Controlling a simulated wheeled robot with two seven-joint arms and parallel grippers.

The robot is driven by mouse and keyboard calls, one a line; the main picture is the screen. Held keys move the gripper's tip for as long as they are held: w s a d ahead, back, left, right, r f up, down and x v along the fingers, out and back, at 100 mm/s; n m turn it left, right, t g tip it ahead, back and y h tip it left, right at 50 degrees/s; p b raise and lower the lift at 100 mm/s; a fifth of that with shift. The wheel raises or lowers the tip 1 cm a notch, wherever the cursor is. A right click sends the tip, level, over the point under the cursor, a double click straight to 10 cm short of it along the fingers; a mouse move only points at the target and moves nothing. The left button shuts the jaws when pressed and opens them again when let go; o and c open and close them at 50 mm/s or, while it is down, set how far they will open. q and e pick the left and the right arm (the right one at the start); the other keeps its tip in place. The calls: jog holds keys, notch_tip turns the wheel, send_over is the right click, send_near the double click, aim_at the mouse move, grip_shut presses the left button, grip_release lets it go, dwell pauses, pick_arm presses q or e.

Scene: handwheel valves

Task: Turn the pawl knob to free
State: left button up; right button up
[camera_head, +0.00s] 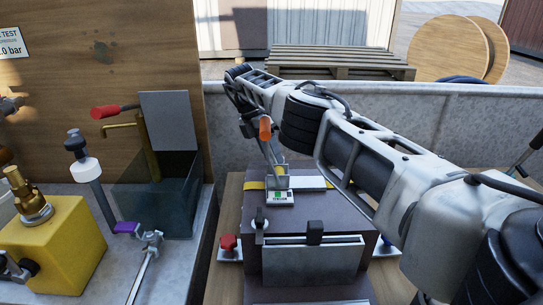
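A dark box-shaped unit (300,210) stands in the middle on a wooden surface. On its top at the front left is a small upright black-and-grey knob (259,218); I cannot tell for sure whether this is the pawl knob. A red knob (228,242) sits at the unit's left side. My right arm reaches in from the right across the unit, and its wrist end hangs over the unit's far side. My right gripper (274,172) is small and partly hidden there, close to an orange handle (265,129); its opening cannot be made out. My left gripper is not in view.
A small plate with a green display (280,197) lies on the unit's top. A yellow block with brass fitting (60,245) and a glass tank (155,195) stand at the left. A low concrete wall (400,115) runs behind, with a pallet (340,62) beyond.

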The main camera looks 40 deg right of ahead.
jog(key=shift+d+r, duration=0.1)
dwell(0.3)
jog(key=o, duration=1)
